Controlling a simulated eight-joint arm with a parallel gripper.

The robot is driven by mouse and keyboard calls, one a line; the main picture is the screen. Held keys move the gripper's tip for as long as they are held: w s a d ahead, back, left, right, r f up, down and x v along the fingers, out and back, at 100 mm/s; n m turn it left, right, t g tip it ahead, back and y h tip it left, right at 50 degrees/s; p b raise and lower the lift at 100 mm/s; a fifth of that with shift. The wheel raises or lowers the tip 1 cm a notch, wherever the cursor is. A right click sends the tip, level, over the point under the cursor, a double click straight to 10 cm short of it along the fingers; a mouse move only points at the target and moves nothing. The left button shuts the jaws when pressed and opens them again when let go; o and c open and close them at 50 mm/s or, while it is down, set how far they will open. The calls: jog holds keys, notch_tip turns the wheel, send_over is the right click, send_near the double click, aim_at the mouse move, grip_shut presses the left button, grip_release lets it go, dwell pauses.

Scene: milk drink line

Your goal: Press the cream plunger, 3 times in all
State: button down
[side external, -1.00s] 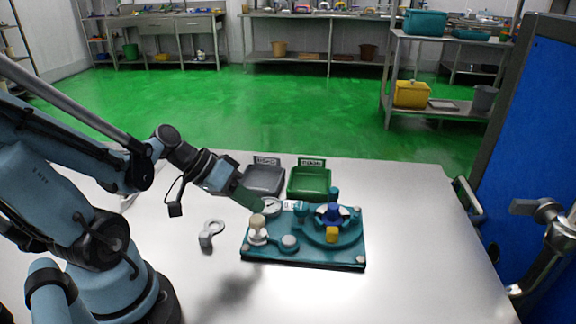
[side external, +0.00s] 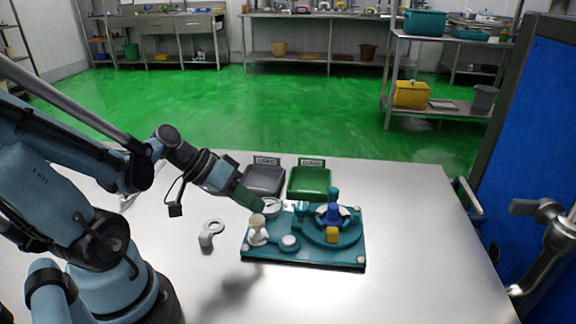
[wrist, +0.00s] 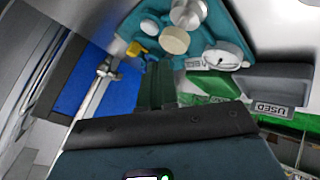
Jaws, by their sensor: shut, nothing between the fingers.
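The cream plunger (side external: 257,220) stands upright at the left front of the teal board (side external: 300,259), its rounded cream head over a whitish base. In the wrist view its pale cream top (wrist: 174,40) is in plain sight beyond the fingertips. My gripper (side external: 261,208) is shut and empty, its dark green fingers sloping down just above and behind the plunger head in the side view. The fingers (wrist: 157,86) also show in the wrist view, together and apart from the cream top in the picture. The exact gap in depth cannot be told.
A round white gauge (side external: 271,206) lies behind the plunger. A blue-topped turntable with a yellow block (side external: 332,234) takes the board's right side. Grey (side external: 264,181) and green (side external: 310,184) trays stand behind.

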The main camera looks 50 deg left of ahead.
aim_at(252, 218)
jog(key=shift+f, duration=0.1)
dwell(0.6)
jog(key=shift+f, duration=0.3)
jog(key=shift+f, duration=1.05)
dwell(1.1)
jog(key=shift+r, duration=1.45)
jog(key=shift+r, duration=0.1)
jog(key=shift+r, duration=2.45)
dwell(0.4)
jog(key=shift+r, duration=1.9)
